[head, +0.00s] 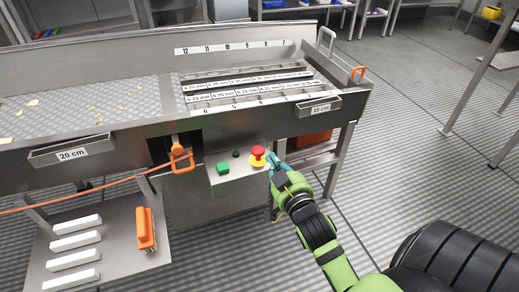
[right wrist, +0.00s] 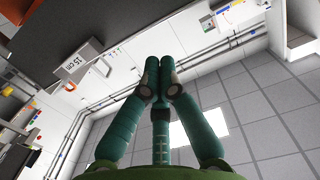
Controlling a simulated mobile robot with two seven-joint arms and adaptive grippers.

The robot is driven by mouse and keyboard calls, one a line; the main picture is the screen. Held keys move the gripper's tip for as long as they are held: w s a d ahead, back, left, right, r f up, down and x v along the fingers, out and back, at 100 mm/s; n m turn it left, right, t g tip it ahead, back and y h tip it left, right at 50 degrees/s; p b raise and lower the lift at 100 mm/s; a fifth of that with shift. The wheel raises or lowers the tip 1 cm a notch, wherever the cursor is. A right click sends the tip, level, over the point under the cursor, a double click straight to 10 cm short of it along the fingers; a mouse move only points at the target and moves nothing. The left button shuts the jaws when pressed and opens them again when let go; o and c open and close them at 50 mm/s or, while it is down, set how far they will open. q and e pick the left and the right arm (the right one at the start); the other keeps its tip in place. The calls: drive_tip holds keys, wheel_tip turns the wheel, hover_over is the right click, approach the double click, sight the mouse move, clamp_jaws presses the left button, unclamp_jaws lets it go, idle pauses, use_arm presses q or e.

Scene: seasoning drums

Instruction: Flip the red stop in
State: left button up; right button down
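The red stop (head: 258,151) is a red mushroom button on a yellow base. It sits on the sloped grey control panel (head: 240,178) at the front of the steel machine. My right gripper (head: 274,160) is just right of the red stop in the head view; whether it touches cannot be told. In the right wrist view, its teal fingers (right wrist: 158,78) come together at the tips with nothing visible between them. The red stop cannot be made out in the right wrist view. My left gripper is not in view.
A green button (head: 223,168) and a small black knob (head: 236,154) share the panel. An orange handle (head: 181,161) hangs left of it. A lower shelf holds white bars (head: 75,242) and an orange part (head: 146,229). Open floor lies to the right.

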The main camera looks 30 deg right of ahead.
drive_tip(key=b, duration=0.1)
hover_over(258, 154)
drive_tip(key=s, duration=0.3)
drive_tip(key=f, duration=0.1)
drive_tip(key=w+f+b, duration=0.1)
drive_tip(key=f, duration=0.1)
drive_tip(key=shift+w+f, duration=0.35)
drive_tip(key=shift+w, duration=0.05)
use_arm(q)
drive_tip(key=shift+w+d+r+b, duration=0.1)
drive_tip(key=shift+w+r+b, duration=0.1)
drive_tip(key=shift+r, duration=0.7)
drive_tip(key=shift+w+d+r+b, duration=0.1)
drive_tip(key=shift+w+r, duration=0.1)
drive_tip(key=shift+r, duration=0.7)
use_arm(e)
drive_tip(key=shift+w+f, duration=0.1)
drive_tip(key=shift+f, duration=0.4)
drive_tip(key=shift+f, duration=1)
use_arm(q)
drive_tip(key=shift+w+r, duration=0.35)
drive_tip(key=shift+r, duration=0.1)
